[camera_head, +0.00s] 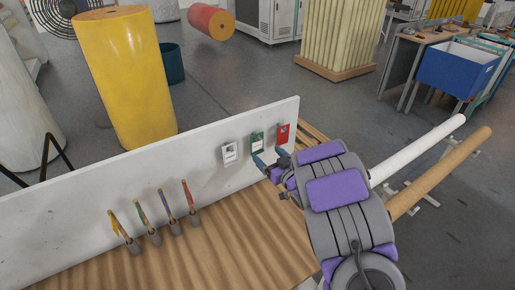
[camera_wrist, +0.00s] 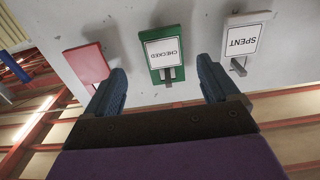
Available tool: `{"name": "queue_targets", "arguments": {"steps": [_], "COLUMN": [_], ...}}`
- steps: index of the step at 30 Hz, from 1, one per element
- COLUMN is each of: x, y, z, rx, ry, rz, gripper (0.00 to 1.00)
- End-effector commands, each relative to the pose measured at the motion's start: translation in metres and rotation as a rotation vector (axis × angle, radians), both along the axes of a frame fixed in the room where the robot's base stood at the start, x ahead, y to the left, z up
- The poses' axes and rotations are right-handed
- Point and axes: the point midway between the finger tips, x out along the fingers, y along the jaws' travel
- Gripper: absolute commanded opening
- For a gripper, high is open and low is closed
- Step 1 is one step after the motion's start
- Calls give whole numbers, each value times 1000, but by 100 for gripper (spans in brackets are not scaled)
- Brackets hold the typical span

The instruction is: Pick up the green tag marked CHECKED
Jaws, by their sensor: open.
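The green tag marked CHECKED (camera_wrist: 165,50) hangs on the white upright panel, between a red tag and a white one. It also shows in the head view (camera_head: 257,141), just beyond my fingertips. My gripper (camera_wrist: 163,88) is open, its two blue fingers apart and nothing between them. In the wrist view the green tag lies ahead of the gap between the fingers, and its lettering is upside down. In the head view my gripper (camera_head: 271,158) is at the panel, below the green tag; I cannot tell whether it touches anything.
The red tag (camera_wrist: 90,64) hangs to one side, partly behind a finger. The white tag marked SPENT (camera_wrist: 243,40) hangs on the other side. The white panel (camera_head: 70,215) runs behind.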

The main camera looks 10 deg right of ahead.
Motion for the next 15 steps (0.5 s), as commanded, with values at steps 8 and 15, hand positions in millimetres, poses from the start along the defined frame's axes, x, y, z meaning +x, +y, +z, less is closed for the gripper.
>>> {"name": "queue_targets", "arguments": {"steps": [8, 15], "x": [14, 43], "y": [7, 22], "z": [0, 3], "rx": [-1, -1], "ry": [1, 0], "rz": [1, 0], "gripper": [88, 88]}}
